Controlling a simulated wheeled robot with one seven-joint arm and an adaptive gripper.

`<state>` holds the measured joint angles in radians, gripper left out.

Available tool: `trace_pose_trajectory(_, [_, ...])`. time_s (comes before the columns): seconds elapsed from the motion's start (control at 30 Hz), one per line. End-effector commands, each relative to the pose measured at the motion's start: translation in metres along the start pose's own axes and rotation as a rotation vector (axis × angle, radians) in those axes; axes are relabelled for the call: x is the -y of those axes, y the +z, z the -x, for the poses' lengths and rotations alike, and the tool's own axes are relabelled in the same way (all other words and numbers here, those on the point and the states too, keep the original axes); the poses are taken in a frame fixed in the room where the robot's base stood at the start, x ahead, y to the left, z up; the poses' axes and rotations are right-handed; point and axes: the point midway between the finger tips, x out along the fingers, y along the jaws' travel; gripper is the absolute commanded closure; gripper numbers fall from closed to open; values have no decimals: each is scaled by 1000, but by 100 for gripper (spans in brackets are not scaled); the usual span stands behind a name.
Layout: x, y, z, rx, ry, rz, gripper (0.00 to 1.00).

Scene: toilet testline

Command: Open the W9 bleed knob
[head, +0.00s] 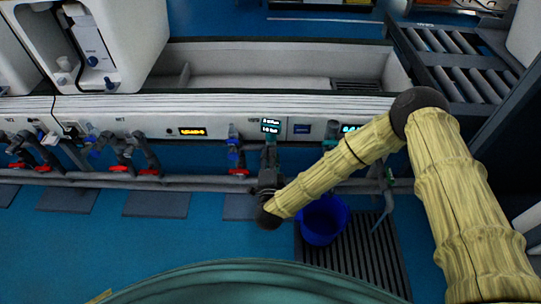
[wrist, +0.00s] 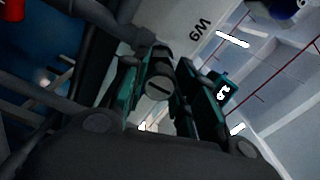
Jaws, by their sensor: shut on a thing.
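The W9 label (wrist: 204,27) shows on the pale panel in the wrist view, above my gripper. A small dark round knob with a light slot across its face (wrist: 159,87) sits between my two fingers. My gripper (wrist: 165,88) is shut on this knob, with one teal-and-black finger on each side. There the wrist and fingers hide the knob.
Pipes with red-handled valves (head: 118,168) run along the panel to the left. A long pale trough (head: 270,75) lies behind the panel. Blue floor in front is mostly clear.

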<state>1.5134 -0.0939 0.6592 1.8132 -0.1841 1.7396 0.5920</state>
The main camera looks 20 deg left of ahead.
Motion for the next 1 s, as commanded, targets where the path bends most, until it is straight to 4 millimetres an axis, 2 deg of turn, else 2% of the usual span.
trace_pose_trajectory(0.4, [-1, -1, 0, -1, 1, 7, 96])
trace_pose_trajectory(0.43, [-1, -1, 0, -1, 1, 7, 69])
trace_pose_trajectory(0.53, [-1, -1, 0, -1, 1, 7, 50])
trace_pose_trajectory(0.87, [0, 0, 1, 0, 1, 6, 50])
trace_pose_trajectory(1.0, [-1, 0, 9, 1, 2, 6, 50])
